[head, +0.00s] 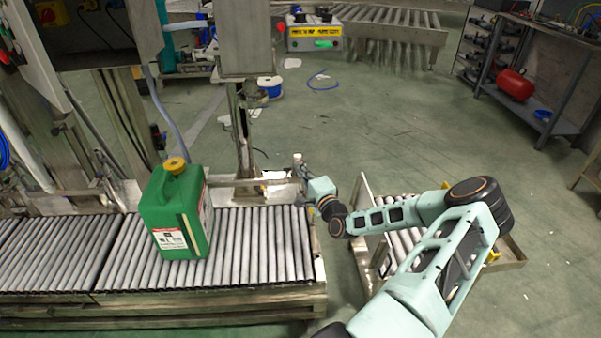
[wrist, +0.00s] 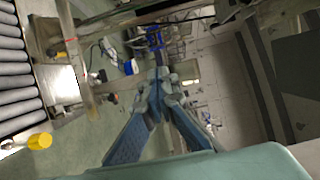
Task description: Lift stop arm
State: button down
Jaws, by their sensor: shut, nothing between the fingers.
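My gripper (head: 300,170) is near the far right corner of the roller conveyor in the head view. In the wrist view its two blue-grey fingers (wrist: 160,76) meet at the tips, shut and empty. A metal bar (head: 240,183) runs along the far side of the conveyor towards my gripper; it looks like the stop arm, but I cannot tell for sure. In the wrist view a metal bar (wrist: 72,45) stands left of my fingers, apart from them. Whether my gripper touches any part of the bar in the head view is too small to tell.
A green canister (head: 180,212) with a yellow cap stands upright on the roller conveyor (head: 260,250). A second, small roller section (head: 405,240) lies behind my arm on the right. A metal post (head: 242,130) rises behind the conveyor. The green floor beyond is mostly clear.

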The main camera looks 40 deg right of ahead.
jog(key=shift+w+d+r, duration=0.1)
jog(key=shift+w+d+r+b, duration=0.2)
jog(key=shift+w+d+r, duration=0.35)
jog(key=shift+w+r, duration=0.3)
jog(key=shift+w+d+r+b, duration=0.15)
jog(key=shift+w+d+r, duration=0.35)
jog(key=shift+w+r, duration=0.35)
jog(key=shift+f, duration=0.1)
jog(key=shift+w+d+r+b, duration=0.3)
jog(key=shift+w+d+b, duration=0.1)
jog(key=shift+w, duration=0.25)
jog(key=shift+w+d+r+b, duration=0.3)
jog(key=shift+w+d, duration=0.1)
jog(key=shift+w, duration=0.25)
jog(key=shift+w+d+r+b, duration=0.2)
jog(key=shift+w+d+r, duration=0.1)
jog(key=shift+w, duration=0.15)
jog(key=shift+w+d+r+b, duration=0.2)
jog(key=shift+w+r, duration=0.05)
jog(key=shift+w, duration=0.15)
jog(key=shift+w, duration=0.1)
